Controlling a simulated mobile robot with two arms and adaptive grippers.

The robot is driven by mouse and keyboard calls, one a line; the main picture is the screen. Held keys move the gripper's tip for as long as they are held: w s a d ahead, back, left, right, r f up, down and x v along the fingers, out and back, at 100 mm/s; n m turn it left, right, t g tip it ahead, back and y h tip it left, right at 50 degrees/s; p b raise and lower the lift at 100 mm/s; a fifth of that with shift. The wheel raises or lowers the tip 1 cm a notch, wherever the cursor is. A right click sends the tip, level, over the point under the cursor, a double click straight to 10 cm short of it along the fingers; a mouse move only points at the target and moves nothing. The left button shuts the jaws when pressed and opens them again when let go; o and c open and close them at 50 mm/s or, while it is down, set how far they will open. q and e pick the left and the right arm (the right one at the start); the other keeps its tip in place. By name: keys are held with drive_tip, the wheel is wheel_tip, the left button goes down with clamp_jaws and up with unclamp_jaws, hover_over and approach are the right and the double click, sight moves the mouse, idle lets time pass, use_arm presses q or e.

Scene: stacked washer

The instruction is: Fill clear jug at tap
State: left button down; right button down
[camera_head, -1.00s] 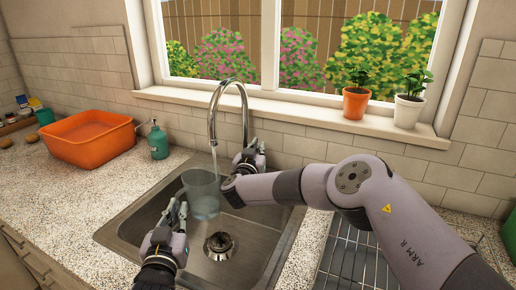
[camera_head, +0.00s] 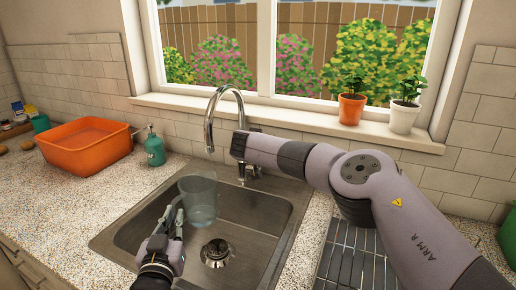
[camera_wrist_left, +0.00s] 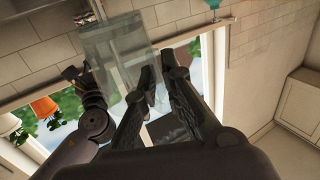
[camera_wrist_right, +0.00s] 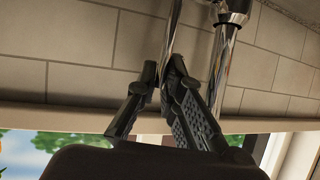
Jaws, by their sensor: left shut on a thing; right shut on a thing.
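The clear jug (camera_head: 201,192) is upright over the sink, below and slightly left of the chrome tap's spout (camera_head: 209,146). Its lower part looks bluish, like water. My left gripper (camera_head: 174,217) is shut on the jug's left side; the jug also shows in the left wrist view (camera_wrist_left: 110,40) beside the fingertips (camera_wrist_left: 155,80). No stream shows under the spout. My right gripper (camera_wrist_right: 163,75) is shut on a thin chrome part of the tap (camera_wrist_right: 171,35), seemingly its lever, next to the thicker pipe (camera_wrist_right: 222,65). In the head view its fingers are mostly hidden behind my right wrist.
The steel sink (camera_head: 257,225) has a drain (camera_head: 215,252) below the jug. An orange basin (camera_head: 87,146) and green soap bottle (camera_head: 154,150) stand left. A wire rack (camera_head: 352,262) lies right. Two potted plants (camera_head: 351,108) (camera_head: 404,115) stand on the windowsill.

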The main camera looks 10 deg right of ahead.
drive_tip(key=shift+w+d+g, duration=0.25)
drive_tip(key=shift+g, duration=0.05)
drive_tip(key=shift+r, duration=0.1)
drive_tip(key=c, duration=1.7)
unclamp_jaws()
drive_tip(key=shift+s+a+r, duration=0.2)
drive_tip(key=shift+s, duration=0.05)
drive_tip(key=v, duration=1.1)
drive_tip(key=shift+d, duration=0.15)
drive_tip(key=shift+s, duration=0.15)
